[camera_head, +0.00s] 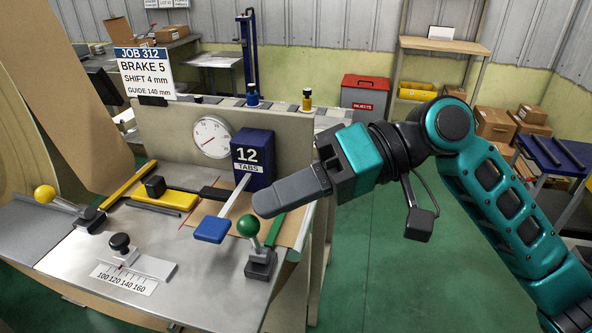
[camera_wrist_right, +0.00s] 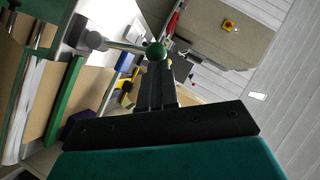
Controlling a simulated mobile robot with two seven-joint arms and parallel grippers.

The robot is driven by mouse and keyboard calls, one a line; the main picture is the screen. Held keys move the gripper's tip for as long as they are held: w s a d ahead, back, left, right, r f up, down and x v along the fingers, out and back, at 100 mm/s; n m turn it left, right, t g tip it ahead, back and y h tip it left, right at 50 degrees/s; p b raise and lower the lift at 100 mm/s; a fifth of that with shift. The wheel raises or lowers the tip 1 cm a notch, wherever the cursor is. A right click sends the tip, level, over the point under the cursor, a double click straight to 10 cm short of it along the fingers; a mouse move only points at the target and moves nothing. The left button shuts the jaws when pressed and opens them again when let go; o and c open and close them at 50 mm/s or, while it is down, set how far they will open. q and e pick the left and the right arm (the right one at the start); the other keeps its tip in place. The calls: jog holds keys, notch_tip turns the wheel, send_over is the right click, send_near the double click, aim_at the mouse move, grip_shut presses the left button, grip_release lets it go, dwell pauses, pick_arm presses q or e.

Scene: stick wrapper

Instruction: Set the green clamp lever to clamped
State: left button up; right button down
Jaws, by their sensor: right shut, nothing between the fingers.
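The green clamp lever has a green ball knob (camera_head: 247,226) on a short metal rod, rising from a dark base (camera_head: 261,265) at the bench's right front edge. The rod stands up, tilted a little left. My right gripper (camera_head: 264,204) is shut and empty, its fingertips just above and beside the knob in the head view. In the right wrist view the green knob (camera_wrist_right: 156,51) shows right at the tips of the shut fingers (camera_wrist_right: 155,72). I cannot tell whether they touch. My left gripper is not in view.
A yellow-knobbed lever (camera_head: 44,194) leans left at the bench's left side. A blue paddle (camera_head: 211,229) on a metal arm and a green bar (camera_head: 276,226) lie close to the green lever. A blue tabs box (camera_head: 252,160) stands behind. Open floor (camera_head: 390,260) lies right of the bench.

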jog(key=shift+s+a+n+t+h+p, duration=0.3)
jog(key=shift+s+n+t+p, duration=0.1)
jog(key=shift+s+n+p, duration=0.3)
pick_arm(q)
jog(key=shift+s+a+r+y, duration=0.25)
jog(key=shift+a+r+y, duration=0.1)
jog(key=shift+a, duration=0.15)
pick_arm(e)
jog(key=shift+s+a+f, duration=0.1)
jog(key=shift+s, duration=0.35)
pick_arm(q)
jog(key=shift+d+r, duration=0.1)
